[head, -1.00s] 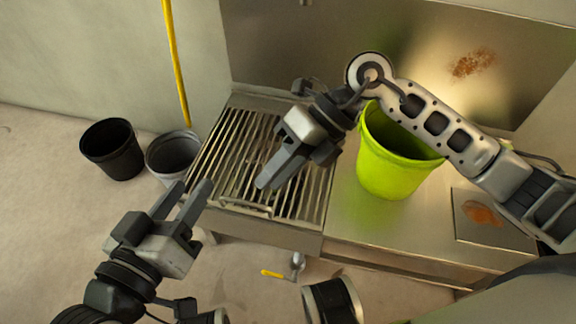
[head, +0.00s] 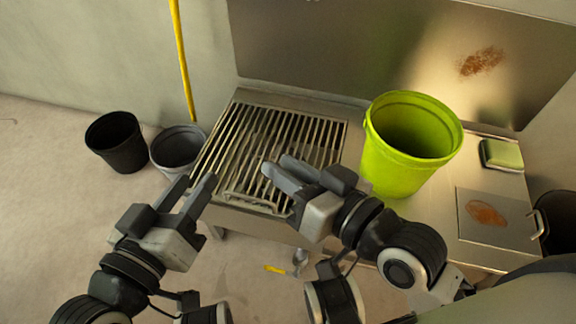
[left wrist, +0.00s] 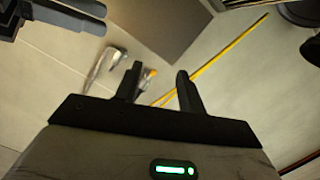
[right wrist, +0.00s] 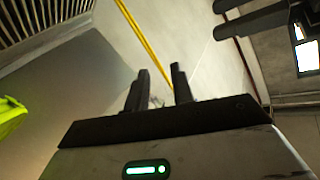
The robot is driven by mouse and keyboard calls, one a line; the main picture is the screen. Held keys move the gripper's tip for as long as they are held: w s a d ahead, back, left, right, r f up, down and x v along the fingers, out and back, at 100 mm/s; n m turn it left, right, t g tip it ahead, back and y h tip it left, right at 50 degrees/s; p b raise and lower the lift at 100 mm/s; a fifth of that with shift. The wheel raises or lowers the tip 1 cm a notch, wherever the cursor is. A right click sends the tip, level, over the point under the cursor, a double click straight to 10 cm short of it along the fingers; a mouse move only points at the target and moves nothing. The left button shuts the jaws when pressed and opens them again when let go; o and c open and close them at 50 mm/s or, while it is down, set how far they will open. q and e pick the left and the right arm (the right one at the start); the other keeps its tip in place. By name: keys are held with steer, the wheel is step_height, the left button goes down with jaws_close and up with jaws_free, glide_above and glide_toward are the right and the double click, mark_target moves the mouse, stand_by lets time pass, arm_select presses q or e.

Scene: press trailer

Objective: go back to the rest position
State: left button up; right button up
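My left gripper (head: 192,192) is at the lower left in the head view, its two fingers apart with nothing between them. The left wrist view also shows its fingers (left wrist: 160,88) apart and empty. My right gripper (head: 280,173) is in front of the lower part of the metal grate, its fingers apart. The right wrist view shows its fingers (right wrist: 158,88) apart with nothing held. Both arms are folded in near my body, with the grippers side by side.
A lime-green bucket (head: 395,165) stands on the steel counter right of the slatted grate (head: 240,150). A green sponge (head: 502,155) and a stained plate (head: 490,232) lie further right. Black (head: 117,145) and grey (head: 178,152) buckets and a yellow pole (head: 181,60) are at left.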

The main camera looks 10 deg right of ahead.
arm_select(q)
steer(key=s+a+r+g+y+p, duration=0.2)
steer(key=a+r+y+p, duration=0.3)
steer(key=p, duration=2.3)
step_height(320, 180, up, 6)
steer(key=shift+s+a+f+m+g+p, duration=0.2)
steer(key=shift+a+m+g+p, duration=0.3)
steer(key=shift+a, duration=0.45)
arm_select(e)
steer(key=s+d+r+g+h, duration=0.2)
steer(key=d+r+h, duration=0.3)
steer(key=r, duration=0.5)
steer(key=shift+s+d+r+n+g, duration=0.2)
steer(key=shift+d+r+n+g, duration=0.15)
steer(key=shift+d+g, duration=0.45)
steer(key=shift+d, duration=0.15)
